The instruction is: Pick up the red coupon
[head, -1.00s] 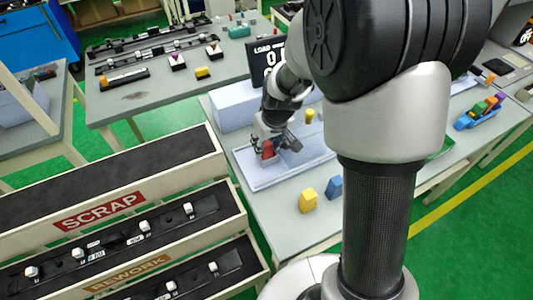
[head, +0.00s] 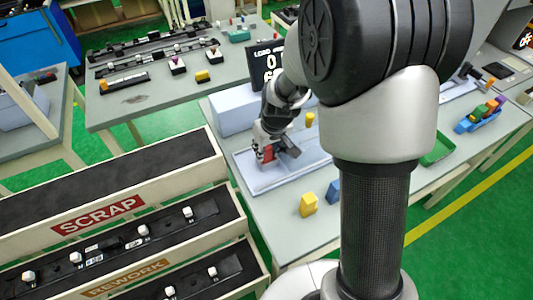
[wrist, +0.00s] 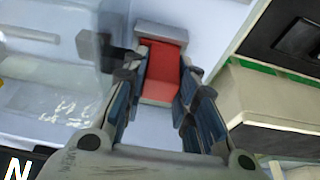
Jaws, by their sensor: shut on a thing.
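The red coupon (head: 267,153) is between the fingers of my gripper (head: 280,150), over the left part of the pale blue tray (head: 262,183) on the grey table. In the wrist view the coupon (wrist: 162,65) is a red block with pale grey pieces showing at its far and near ends. The gripper's fingers (wrist: 160,85) are shut on it from both sides. I cannot tell how far the coupon is above the tray.
A yellow block (head: 308,204) and a blue block (head: 333,190) stand in front of the tray. A yellow piece (head: 309,119) stands behind it. The SCRAP bin (head: 100,205) and REWORK bin (head: 125,240) lie to the left. A dark display (head: 266,60) stands behind.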

